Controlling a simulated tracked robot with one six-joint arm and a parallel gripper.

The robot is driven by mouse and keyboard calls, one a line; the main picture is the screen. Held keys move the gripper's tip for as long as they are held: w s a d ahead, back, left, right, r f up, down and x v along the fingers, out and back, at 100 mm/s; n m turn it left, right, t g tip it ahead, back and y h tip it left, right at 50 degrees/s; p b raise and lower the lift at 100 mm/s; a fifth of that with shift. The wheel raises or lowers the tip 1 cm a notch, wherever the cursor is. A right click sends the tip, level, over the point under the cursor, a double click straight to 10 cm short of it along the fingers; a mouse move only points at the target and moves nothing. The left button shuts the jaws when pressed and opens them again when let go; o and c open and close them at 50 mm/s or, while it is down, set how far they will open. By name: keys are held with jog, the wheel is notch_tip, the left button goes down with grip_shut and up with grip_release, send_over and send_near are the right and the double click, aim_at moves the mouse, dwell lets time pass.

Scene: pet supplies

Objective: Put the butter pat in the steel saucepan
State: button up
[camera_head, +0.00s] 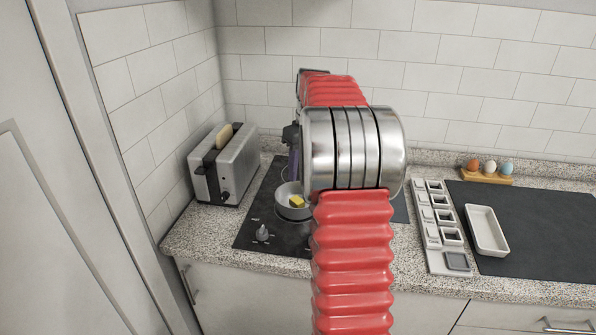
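The steel saucepan (284,190) is a small, light grey round pan on the dark hob, left of my arm. The yellow butter pat (297,201) shows within the pan's outline, towards its right side. I cannot tell whether it touches the pan's bottom. My red arm with its wide silver joint covers the pan's right edge. A dark part of my gripper (293,158) shows just above and behind the pan, beside the silver joint. Its fingertips are not clear, so I cannot tell whether it is open or shut.
A toaster (222,168) with bread stands left of the hob (262,215). To the right are a grey rack of square compartments (433,232), a white dish (487,230) on a dark mat (545,235), and eggs in a wooden holder (487,176). Tiled walls close the back and left.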

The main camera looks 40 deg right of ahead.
jog(key=s+a+r+t, duration=0.1)
jog(key=s+a+r, duration=0.1)
jog(key=a, duration=0.6)
jog(key=s+a+r, duration=0.2)
jog(key=a+r, duration=0.1)
jog(key=a, duration=0.5)
jog(key=s+a+r+t, duration=0.1)
jog(key=s+a+r, duration=0.15)
jog(key=a, duration=0.55)
jog(key=s+a+f+t, duration=0.1)
jog(key=s+a+f, duration=0.2)
jog(key=s+a, duration=0.4)
jog(key=s+a+f, duration=0.3)
jog(key=s+a, duration=0.4)
jog(key=s, duration=0.2)
jog(key=shift+a+t, duration=0.35)
jog(key=shift+t, duration=0.05)
